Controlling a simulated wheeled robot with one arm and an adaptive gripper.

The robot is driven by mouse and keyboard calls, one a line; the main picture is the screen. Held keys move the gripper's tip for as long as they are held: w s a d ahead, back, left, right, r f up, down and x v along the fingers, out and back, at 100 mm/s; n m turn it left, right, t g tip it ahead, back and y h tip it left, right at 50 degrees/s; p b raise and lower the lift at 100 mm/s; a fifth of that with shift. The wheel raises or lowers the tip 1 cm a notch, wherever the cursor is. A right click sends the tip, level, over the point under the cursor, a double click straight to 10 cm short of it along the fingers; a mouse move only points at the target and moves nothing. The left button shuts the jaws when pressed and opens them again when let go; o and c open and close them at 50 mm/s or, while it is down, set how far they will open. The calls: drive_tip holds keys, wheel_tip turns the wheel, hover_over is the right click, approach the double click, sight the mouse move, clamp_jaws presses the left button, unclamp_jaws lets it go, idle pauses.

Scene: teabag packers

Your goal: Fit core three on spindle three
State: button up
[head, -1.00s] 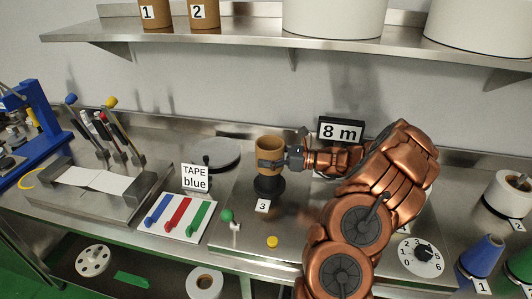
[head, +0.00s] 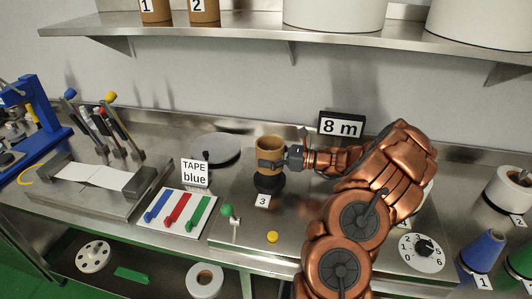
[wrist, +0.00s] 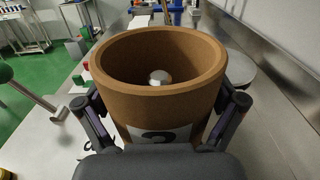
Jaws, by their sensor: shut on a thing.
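A brown cardboard core (head: 270,147) is held upright by my gripper (head: 268,160) at the black spindle base (head: 269,183), behind the label 3 (head: 262,201). In the wrist view the core (wrist: 150,100) is between my two fingers (wrist: 163,112), with part of its own label showing below the rim. A pale rounded spindle top (wrist: 160,77) shows inside the core, so the core is around the spindle. Whether the core's lower edge touches the base is hard to tell.
Cores 1 (head: 155,11) and 2 (head: 204,11) stand on the shelf above. A "TAPE blue" sign (head: 195,172), coloured levers (head: 176,213) and a green-knobbed handle (head: 228,211) are to the left. An "8 m" display (head: 341,126) stands behind my arm, and a dial (head: 423,249) is at right.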

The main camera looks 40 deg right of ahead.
sight(266, 140)
drive_tip(key=shift+f+b, duration=1)
drive_tip(key=shift+f, duration=1.45)
drive_tip(key=o, duration=0.8)
drive_tip(key=shift+r, duration=0.1)
wheel_tip(266, 140, up, 10)
drive_tip(key=shift+f, duration=0.1)
idle(0.4)
